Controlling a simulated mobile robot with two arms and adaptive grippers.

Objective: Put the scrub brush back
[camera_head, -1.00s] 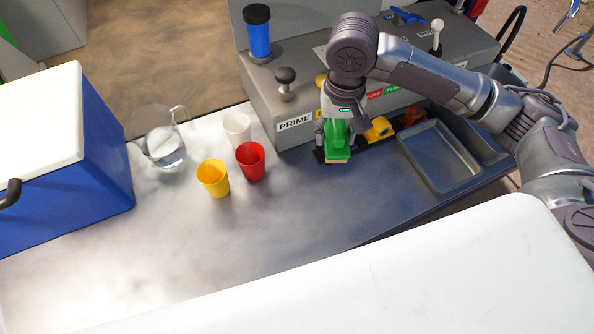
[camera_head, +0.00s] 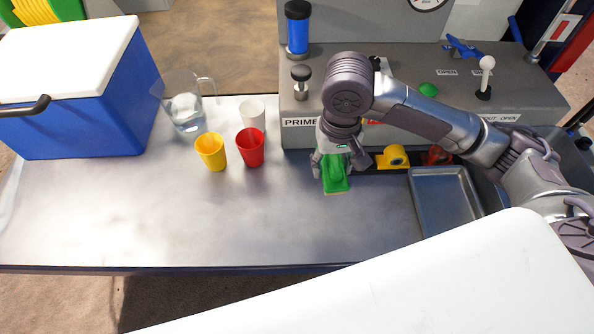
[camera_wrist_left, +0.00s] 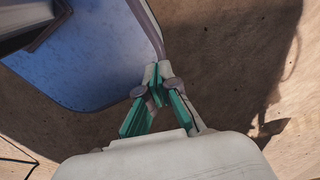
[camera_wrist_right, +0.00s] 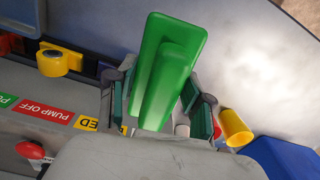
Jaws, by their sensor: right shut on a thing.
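The green scrub brush (camera_head: 335,182) is held in my right gripper (camera_head: 333,164), just in front of the grey control box. My right gripper is shut on its green handle. In the right wrist view the brush (camera_wrist_right: 172,65) sits between the two fingers, its long green block pointing away from the palm. Its bristles are mostly hidden, and I cannot tell whether it touches the metal table. My left gripper (camera_wrist_left: 157,82) shows only in the left wrist view. Its fingertips are together, with nothing visible between them.
A dark strip along the box's foot holds a yellow tape-like item (camera_head: 393,156). A metal tray (camera_head: 420,208) lies to its right. Red (camera_head: 250,150), yellow (camera_head: 211,153) and white (camera_head: 252,114) cups, a pitcher (camera_head: 186,110) and a blue cooler (camera_head: 75,120) stand left. The front middle is clear.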

